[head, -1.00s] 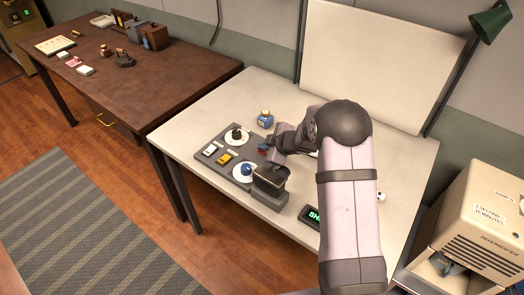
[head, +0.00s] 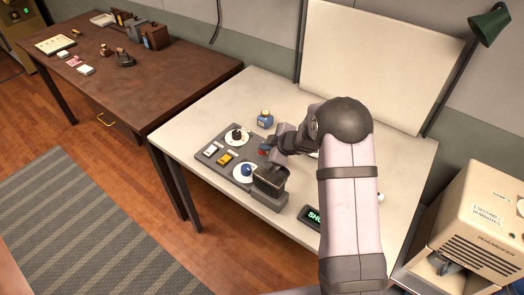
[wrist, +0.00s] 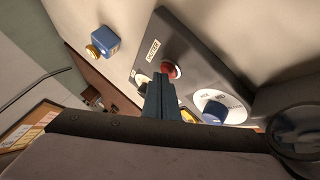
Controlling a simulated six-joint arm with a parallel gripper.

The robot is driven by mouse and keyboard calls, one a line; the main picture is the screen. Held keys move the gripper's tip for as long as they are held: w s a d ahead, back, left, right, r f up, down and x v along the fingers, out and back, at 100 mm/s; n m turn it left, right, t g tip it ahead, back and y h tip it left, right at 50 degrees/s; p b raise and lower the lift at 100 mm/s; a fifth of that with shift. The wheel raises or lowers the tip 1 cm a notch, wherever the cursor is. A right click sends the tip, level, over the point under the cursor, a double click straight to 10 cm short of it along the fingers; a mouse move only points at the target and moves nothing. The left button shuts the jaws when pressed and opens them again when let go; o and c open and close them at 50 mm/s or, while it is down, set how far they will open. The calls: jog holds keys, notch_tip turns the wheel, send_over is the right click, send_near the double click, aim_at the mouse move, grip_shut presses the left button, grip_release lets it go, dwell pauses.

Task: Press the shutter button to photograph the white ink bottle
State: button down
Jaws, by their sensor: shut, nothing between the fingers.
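The shutter button is a red dome (wrist: 171,71) on a dark grey control panel (wrist: 178,38), beside a "SHUTTER" label. My gripper (wrist: 159,83) is shut and empty, with its fingertips right beside the button in the wrist view; I cannot tell whether they touch it. In the head view my gripper (head: 269,150) is low over the panel (head: 208,136), close to the red button. I cannot make out a white ink bottle; my arm hides part of the table.
The panel carries a blue knob (head: 247,169), a dark knob (head: 237,134) and a yellow switch (head: 225,159). A dark box stands at its front right (head: 269,180). A green-lit display (head: 312,215) lies farther right. A white backdrop (head: 375,65) rises behind.

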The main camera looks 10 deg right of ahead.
jog(key=shift+r+p, duration=2.6)
jog(key=shift+p, duration=0.05)
jog(key=s+d+r+m+g+h, duration=0.1)
jog(key=s+d+r+m+h, duration=0.25)
jog(key=s, duration=0.25)
jog(key=s+d+r+m+g+h, duration=0.1)
jog(key=s+d+r+m+h, duration=0.1)
jog(key=s+d+r+m, duration=0.25)
jog(key=s+a+m+g, duration=0.2)
jog(key=s+m+g, duration=0.1)
jog(key=s, duration=1)
jog(key=s+a+m+g+y, duration=0.1)
jog(key=s+a+m+g, duration=0.2)
jog(key=s, duration=1.1)
jog(key=shift+f, duration=0.45)
jog(key=shift+w, duration=0.1)
